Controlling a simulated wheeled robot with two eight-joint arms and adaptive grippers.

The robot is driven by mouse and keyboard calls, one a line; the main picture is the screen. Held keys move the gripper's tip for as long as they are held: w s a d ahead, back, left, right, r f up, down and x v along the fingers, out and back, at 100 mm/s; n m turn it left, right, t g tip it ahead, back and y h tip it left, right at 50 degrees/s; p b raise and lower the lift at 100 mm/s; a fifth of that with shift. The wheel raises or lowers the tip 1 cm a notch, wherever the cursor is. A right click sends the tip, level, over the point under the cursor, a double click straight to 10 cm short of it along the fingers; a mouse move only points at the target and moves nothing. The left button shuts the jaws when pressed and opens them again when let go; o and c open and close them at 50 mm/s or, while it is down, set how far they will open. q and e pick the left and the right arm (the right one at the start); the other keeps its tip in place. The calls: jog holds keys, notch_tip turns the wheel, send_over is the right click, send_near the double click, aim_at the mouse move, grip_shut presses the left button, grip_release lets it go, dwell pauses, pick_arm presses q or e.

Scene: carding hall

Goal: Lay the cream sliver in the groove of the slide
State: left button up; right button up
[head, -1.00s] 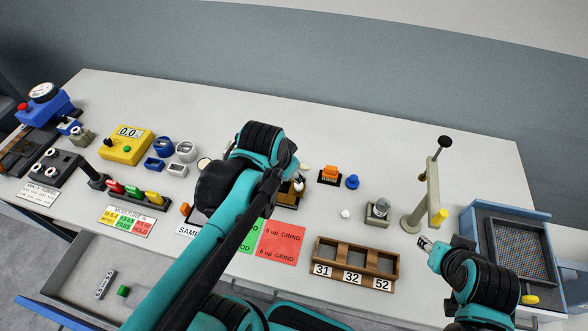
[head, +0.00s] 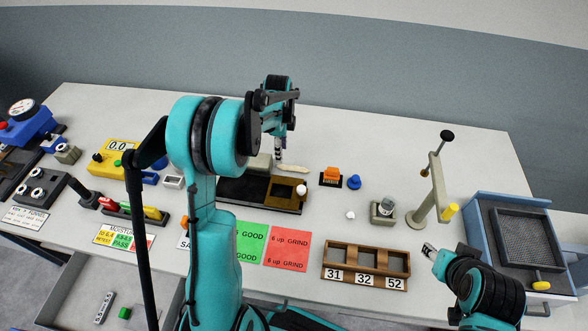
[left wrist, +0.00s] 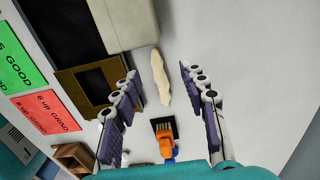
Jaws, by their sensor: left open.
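The cream sliver (head: 293,168) lies on the table behind a long dark unit (head: 236,188) with a brown right end (head: 285,193), which looks like the slide. In the left wrist view the sliver (left wrist: 160,80) is a pale, slim strip lying beside the slide's brown frame (left wrist: 88,90). I cannot make out the groove clearly. My left gripper (head: 281,154) points down near the sliver's left end. In the left wrist view its open fingers (left wrist: 158,74) stand on either side of the sliver's line, holding nothing. My right gripper (head: 430,250) is near the numbered rack, its jaws unclear.
A beige block (left wrist: 126,20) stands beside the sliver and slide. Green and red cards (head: 287,249) lie in front. A beige stand (head: 430,195) rises at right. The table behind is clear.

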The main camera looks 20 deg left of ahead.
aim_at(282, 165)
pick_arm(q)
jog(key=f, duration=0.2)
jog(key=f+b, duration=0.1)
jog(key=f, duration=0.1)
jog(key=f+b, duration=0.1)
jog(key=f, duration=0.1)
jog(key=shift+s+d+f, duration=0.25)
jog(key=shift+f, duration=0.1)
jog(key=shift+r, duration=0.1)
jog(key=shift+c, duration=0.6)
grip_shut()
